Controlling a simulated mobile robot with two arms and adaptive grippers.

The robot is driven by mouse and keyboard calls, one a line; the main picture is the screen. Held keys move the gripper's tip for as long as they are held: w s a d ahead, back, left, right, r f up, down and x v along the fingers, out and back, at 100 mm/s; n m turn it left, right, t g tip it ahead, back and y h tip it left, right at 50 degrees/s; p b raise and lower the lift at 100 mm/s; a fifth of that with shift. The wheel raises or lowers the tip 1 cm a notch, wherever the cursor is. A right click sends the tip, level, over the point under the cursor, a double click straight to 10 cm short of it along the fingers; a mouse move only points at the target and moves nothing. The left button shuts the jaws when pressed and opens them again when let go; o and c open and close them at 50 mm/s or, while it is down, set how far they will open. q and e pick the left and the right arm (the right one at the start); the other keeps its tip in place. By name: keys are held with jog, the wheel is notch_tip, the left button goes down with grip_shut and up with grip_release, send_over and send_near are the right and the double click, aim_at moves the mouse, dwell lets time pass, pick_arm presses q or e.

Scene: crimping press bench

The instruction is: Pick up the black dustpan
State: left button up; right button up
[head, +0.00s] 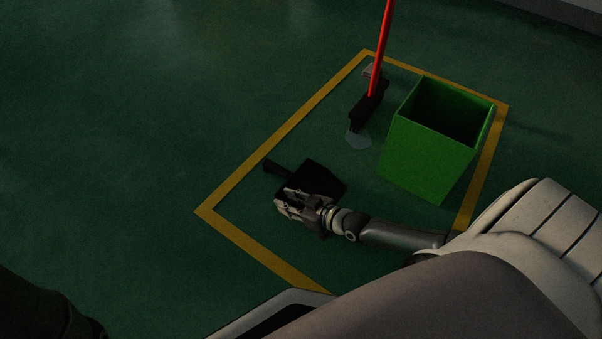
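The black dustpan (322,178) lies on the green floor inside a yellow-outlined area, with its short handle (275,168) pointing to the upper left. My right gripper (284,201) is at the near left side of the dustpan, overlapping its edge in the head view. The gripper covers part of the pan. The picture is dark, and I cannot tell whether the fingers are open or closed, or whether they touch the dustpan. My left gripper is not in view.
A green open bin (428,160) stands to the right inside the yellow outline (258,244). A broom (370,100) with a red stick stands upright behind the dustpan, near a pale round patch (358,138). The floor to the left is clear.

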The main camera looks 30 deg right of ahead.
jog(key=shift+w+a+f, duration=0.2)
jog(key=shift+w+f, duration=0.05)
jog(key=shift+w, duration=0.25)
jog(key=shift+c, duration=0.2)
grip_shut()
jog(key=shift+r, duration=0.15)
